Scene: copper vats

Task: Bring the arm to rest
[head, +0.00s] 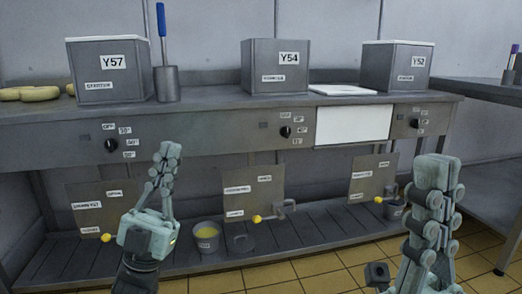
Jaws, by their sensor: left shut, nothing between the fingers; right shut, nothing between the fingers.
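My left gripper (167,155) is left of the middle of the head view, in front of the bench, fingers pointing up. Its fingers are together with nothing between them. My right gripper (437,165) is at the right of the view, also upright, shut and empty. It stands in front of the bench's right part and hides some of the lower shelf there. Neither gripper visibly holds anything.
A long metal bench (215,104) carries vats labelled Y57 (110,85), Y54 (278,80) and Y52 (405,75). A blue-handled tool (166,82) stands beside Y57. A bucket (207,246) is on the lower shelf. Tiled floor (330,262) is open in front.

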